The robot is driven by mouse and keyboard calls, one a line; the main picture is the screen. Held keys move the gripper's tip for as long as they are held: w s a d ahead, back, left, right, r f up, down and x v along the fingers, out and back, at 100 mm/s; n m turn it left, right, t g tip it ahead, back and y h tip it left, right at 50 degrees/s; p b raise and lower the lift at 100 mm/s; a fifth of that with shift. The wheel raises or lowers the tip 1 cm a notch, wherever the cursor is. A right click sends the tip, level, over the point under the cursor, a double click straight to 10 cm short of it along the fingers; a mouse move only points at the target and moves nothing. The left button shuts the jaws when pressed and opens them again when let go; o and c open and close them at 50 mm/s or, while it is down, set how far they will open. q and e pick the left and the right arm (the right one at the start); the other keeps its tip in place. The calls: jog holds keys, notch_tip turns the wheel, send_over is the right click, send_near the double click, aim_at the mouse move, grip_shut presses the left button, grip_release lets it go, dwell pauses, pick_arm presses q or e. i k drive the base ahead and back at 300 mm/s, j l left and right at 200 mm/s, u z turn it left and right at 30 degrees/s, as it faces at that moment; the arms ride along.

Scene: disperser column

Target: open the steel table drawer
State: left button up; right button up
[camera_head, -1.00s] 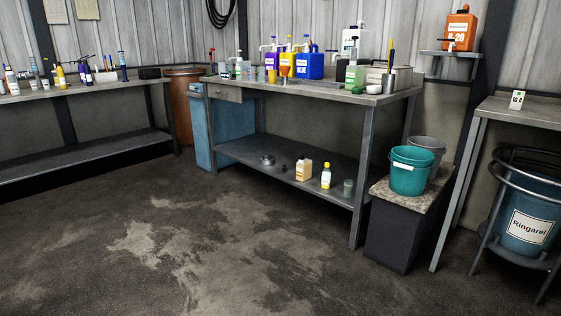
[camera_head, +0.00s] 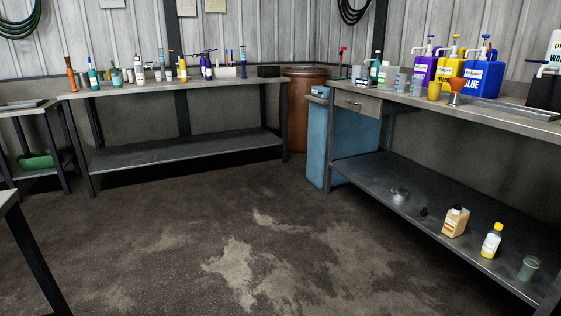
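The steel table (camera_head: 420,99) stands at the right, with bottles on its top and a lower shelf. Its drawer (camera_head: 357,103) sits under the top at the left end and looks shut. A small handle shows on the drawer front. Neither of my grippers is in view.
A blue cabinet (camera_head: 343,146) stands under the drawer end of the table. A brown barrel (camera_head: 303,105) stands in the corner behind it. A long bench (camera_head: 180,85) runs along the back wall. A table corner (camera_head: 8,202) shows at the left edge. The floor (camera_head: 190,230) between is clear.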

aim_at(370, 106)
jog(key=i, duration=2.55)
